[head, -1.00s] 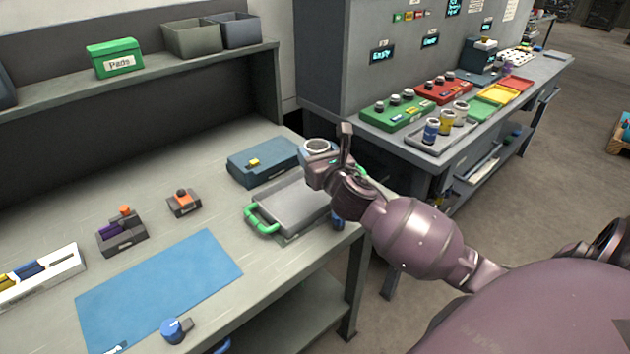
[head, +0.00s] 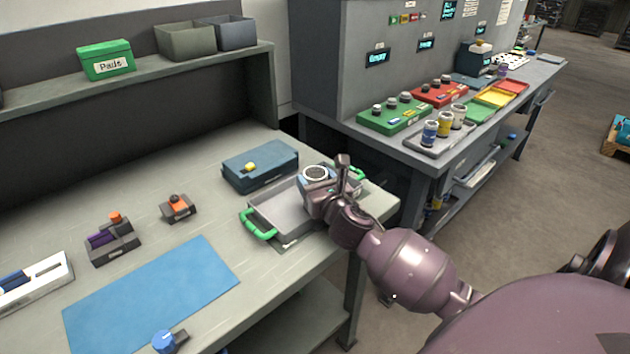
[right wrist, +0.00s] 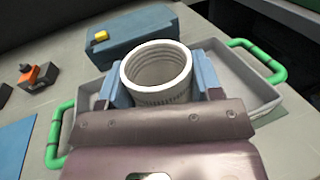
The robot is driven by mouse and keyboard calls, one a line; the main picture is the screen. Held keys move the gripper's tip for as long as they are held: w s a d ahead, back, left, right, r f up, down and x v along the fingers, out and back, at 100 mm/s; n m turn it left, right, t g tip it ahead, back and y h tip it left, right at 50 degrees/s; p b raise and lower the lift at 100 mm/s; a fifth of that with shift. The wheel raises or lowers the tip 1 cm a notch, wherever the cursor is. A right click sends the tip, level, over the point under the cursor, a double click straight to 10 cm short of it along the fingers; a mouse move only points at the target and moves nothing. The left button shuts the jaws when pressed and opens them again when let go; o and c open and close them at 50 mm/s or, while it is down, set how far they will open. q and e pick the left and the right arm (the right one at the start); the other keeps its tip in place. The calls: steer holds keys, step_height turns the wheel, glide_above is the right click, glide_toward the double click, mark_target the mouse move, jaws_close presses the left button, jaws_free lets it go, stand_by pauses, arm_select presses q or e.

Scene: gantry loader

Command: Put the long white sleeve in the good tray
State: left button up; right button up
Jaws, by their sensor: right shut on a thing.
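The long white sleeve (right wrist: 158,78) is a ribbed, hollow white ring or tube, seen from above in the right wrist view. My right gripper (head: 318,182) is shut on it, with a blue finger pad on each side. The sleeve's round top (head: 316,173) also shows in the head view. A grey tray with green handles (head: 285,237) lies under the gripper on the bench; its rim also shows in the right wrist view (right wrist: 262,98). The sleeve is over this tray; its lower end is hidden, so I cannot tell whether it touches the tray floor. My left gripper is not in view.
A blue box with a yellow catch (head: 262,168) stands behind the tray. A blue mat (head: 152,295), small dark fixtures (head: 112,240) and a blue knob (head: 166,341) are to the left. The far bench (head: 395,150) carries coloured trays.

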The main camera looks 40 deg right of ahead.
steer(key=o, duration=1.3)
steer(key=shift+f, duration=0.1)
steer(key=shift+c, duration=0.2)
steer(key=shift+r, duration=0.2)
steer(key=v, duration=1.2)
steer(key=shift+s+f+p, duration=0.1)
steer(key=shift+p, duration=0.3)
